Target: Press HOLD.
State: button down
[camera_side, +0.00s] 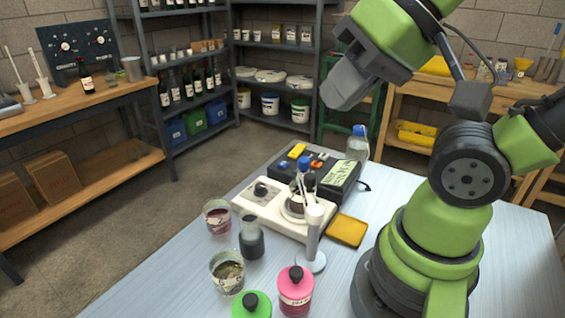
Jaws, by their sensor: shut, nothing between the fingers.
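A dark box-shaped instrument (341,181) stands on the pale table, with a yellow piece (297,151), an orange piece (316,164) and a blue-topped piece on or at its top. Its front lettering is too small to read, and I cannot tell which part is HOLD. In front of it is a white stirrer-like unit (262,209) with a black knob (261,190) and a small vessel on its plate. My gripper (338,98) is shut and empty, high above and behind the instrument in the picture, touching nothing.
A clear blue-capped bottle (358,146) stands behind the instrument, and a yellow pad (346,230) lies to its front right.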

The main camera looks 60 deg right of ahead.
dwell(0.9)
jog(key=w+m+y, duration=0.1)
jog(key=w+m, duration=0.4)
jog(key=w, duration=0.3)
jog(key=m+t+h, duration=0.1)
jog(key=m+t, duration=0.1)
jog(key=m, duration=1.4)
send_over(284, 164)
notch_tip(284, 164, down, 16)
jog(key=shift+r, duration=0.15)
jog(key=shift+a, duration=0.1)
jog(key=shift+f, duration=4.4)
jog(key=shift+f, duration=0.1)
